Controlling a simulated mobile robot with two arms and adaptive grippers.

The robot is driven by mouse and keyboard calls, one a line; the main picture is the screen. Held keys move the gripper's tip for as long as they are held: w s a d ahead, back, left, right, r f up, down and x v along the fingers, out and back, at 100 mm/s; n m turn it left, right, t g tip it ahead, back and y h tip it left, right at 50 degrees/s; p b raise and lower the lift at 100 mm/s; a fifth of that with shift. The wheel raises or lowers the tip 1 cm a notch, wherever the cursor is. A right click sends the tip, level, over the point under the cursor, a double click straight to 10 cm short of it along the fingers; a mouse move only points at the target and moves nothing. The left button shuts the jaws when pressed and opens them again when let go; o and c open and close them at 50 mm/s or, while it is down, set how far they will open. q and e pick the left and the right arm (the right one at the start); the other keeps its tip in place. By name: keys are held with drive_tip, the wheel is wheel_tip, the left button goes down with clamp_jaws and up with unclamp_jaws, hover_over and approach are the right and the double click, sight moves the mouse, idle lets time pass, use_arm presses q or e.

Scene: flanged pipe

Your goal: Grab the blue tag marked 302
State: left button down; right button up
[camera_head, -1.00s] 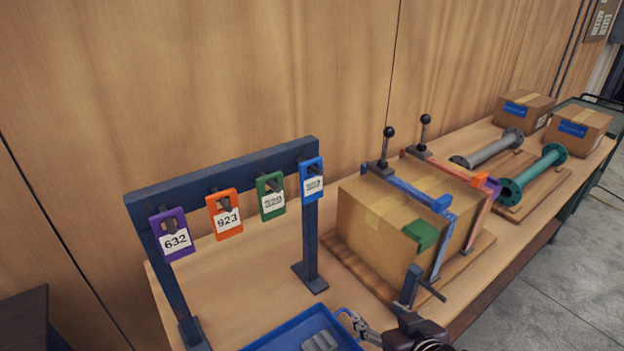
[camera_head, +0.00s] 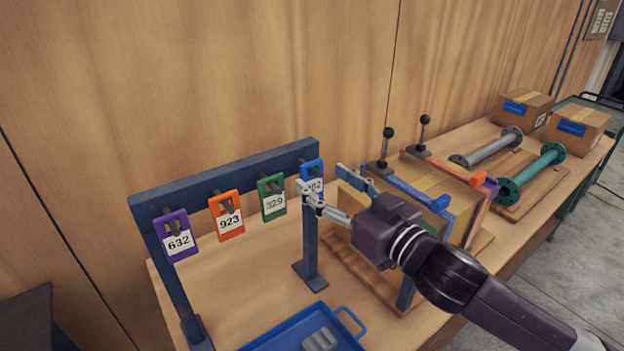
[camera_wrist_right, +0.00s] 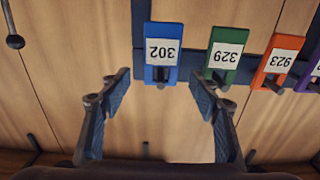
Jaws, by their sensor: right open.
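The blue tag marked 302 (camera_head: 312,170) hangs on a peg at the right end of a dark blue rack (camera_head: 228,172). In the head view, a finger of my right gripper (camera_head: 325,184) partly covers its lower part. In the right wrist view the blue tag (camera_wrist_right: 163,52) appears upside down, ahead of and between the open fingers of my right gripper (camera_wrist_right: 160,95). The fingers are apart and empty, and they do not visibly touch the tag. My left gripper is not in view.
Green tag 329 (camera_head: 272,198) hangs beside the blue one, then orange tag 923 (camera_head: 227,215) and purple tag 632 (camera_head: 176,236). A blue tray (camera_head: 278,336) lies below. A clamped cardboard box (camera_head: 345,221) stands right of the rack, partly behind my arm.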

sight(315, 174)
drive_tip(key=p+x, duration=0.1)
drive_tip(key=x, duration=0.2)
drive_tip(key=shift+w+a+r, duration=0.1)
drive_tip(key=shift+w+a, duration=0.1)
drive_tip(key=shift+a, duration=0.05)
drive_tip(key=shift+w+a+f, duration=0.2)
drive_tip(key=shift+w+a, duration=0.1)
drive_tip(key=shift+w, duration=0.1)
drive_tip(key=c, duration=1.1)
